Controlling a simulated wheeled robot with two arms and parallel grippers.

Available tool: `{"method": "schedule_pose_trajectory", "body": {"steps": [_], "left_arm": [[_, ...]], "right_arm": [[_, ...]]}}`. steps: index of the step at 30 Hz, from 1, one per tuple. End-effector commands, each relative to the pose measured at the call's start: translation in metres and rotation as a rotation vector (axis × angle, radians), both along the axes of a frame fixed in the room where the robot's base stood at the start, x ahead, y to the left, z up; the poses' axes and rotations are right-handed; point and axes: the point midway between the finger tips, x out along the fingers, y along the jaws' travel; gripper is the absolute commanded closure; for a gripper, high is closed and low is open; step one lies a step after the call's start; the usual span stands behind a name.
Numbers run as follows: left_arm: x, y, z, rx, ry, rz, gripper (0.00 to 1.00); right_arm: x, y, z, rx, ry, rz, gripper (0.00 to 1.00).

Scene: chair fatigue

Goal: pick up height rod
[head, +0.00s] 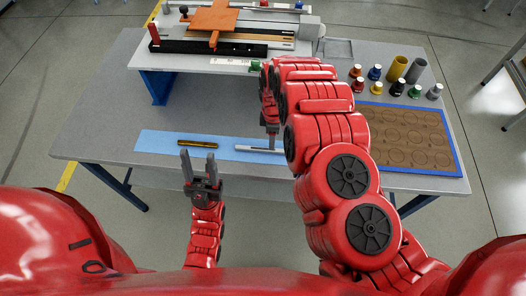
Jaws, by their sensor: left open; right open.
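Two rods lie on a light blue strip at the table's front: a short dark rod with yellowish parts (198,143) on the left and a slim silver-white rod (255,149) on the right. I cannot tell by look alone which is the height rod. My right gripper (272,142) points down at the silver-white rod, over its right part. Its fingers are small in view, and my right arm hides the rod's right end. Whether they touch the rod is unclear. My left gripper (198,160) is open and empty, near the front edge, just below the dark rod in the picture.
The grey table (105,120) carries a raised test rig (225,45) at the back, with an orange plate (213,20) on top. At right are several small capped bottles (375,73), two cylinders (398,68) and a brown board with circles (410,135). The table's left side is clear.

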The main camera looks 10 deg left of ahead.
Motion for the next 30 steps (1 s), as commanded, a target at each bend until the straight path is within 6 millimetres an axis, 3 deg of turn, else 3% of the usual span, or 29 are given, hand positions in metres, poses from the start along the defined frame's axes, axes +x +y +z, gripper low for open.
{"method": "schedule_pose_trajectory", "body": {"steps": [5, 13, 21, 30], "left_arm": [[0.000, 0.000, -0.001, 0.000, 0.000, 0.000, 0.50], [0.000, 0.000, -0.020, 0.000, 0.000, 0.000, 0.50], [0.000, 0.000, -0.018, 0.000, 0.000, 0.000, 0.50], [0.000, 0.000, -0.018, 0.000, 0.000, 0.000, 0.50]], "right_arm": [[-0.001, -0.002, -0.010, 0.001, 0.000, -0.002, 0.45], [-0.005, -0.008, -0.054, -0.001, 0.000, -0.001, 0.45], [-0.004, -0.008, -0.054, 0.000, -0.001, -0.001, 0.47], [-0.004, -0.008, -0.054, 0.000, 0.000, -0.001, 1.00]]}}
